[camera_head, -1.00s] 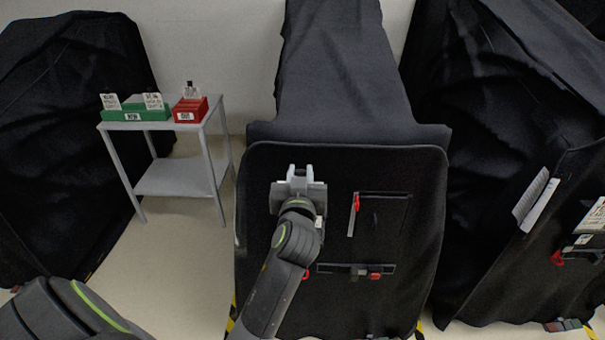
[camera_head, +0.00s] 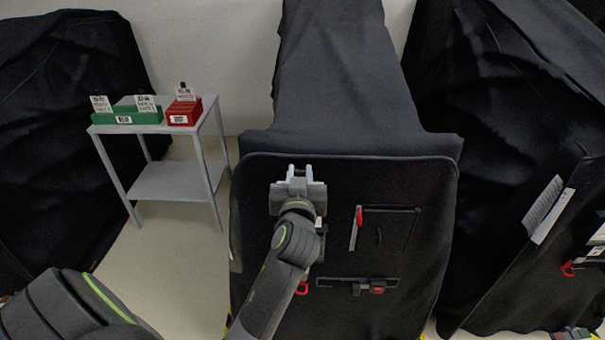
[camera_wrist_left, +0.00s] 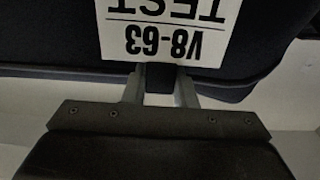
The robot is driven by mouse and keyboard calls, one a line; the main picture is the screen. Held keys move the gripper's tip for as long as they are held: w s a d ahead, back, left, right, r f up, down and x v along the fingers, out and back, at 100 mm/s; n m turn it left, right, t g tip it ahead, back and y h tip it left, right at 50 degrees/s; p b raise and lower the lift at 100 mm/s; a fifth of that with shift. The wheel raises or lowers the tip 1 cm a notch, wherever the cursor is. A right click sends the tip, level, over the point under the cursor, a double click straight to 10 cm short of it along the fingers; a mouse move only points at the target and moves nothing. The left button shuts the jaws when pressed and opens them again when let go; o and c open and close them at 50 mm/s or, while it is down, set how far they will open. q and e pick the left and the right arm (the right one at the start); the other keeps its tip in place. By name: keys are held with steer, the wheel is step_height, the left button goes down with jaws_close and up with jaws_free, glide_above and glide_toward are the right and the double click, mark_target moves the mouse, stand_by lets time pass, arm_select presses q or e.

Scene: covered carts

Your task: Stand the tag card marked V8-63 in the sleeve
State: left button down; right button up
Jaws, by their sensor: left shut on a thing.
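My left gripper (camera_head: 298,172) is shut and sits in front of the middle covered cart's upper front in the head view. In the left wrist view, the gripper's fingers (camera_wrist_left: 161,85) hold the white tag card (camera_wrist_left: 167,30) by its edge. The card shows "V8-63" and "TEST" upside down in that view, and its far part is cut off by the frame. In the head view the card cannot be made out. I cannot make out the sleeve for certain; my arm covers part of the cart front. My right gripper is not in view.
The middle cart's front (camera_head: 420,245) has a red-handled latch (camera_head: 358,216), a slot with a red piece (camera_head: 377,289) and a red hook (camera_head: 302,288). A grey side table (camera_head: 172,182) at left bears a green holder (camera_head: 128,117) with cards and a red box (camera_head: 183,112). Covered carts stand either side.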

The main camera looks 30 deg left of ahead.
arm_select(q)
steer(key=shift+w+a+f, duration=0.2)
steer(key=shift+w+f, duration=0.05)
steer(key=shift+f, duration=0.1)
step_height(320, 180, down, 2)
steer(key=shift+s+d+f+b, duration=0.1)
steer(key=shift+s+f+b, duration=0.05)
steer(key=shift+b, duration=1.1)
step_height(320, 180, down, 8)
steer(key=b, duration=0.7)
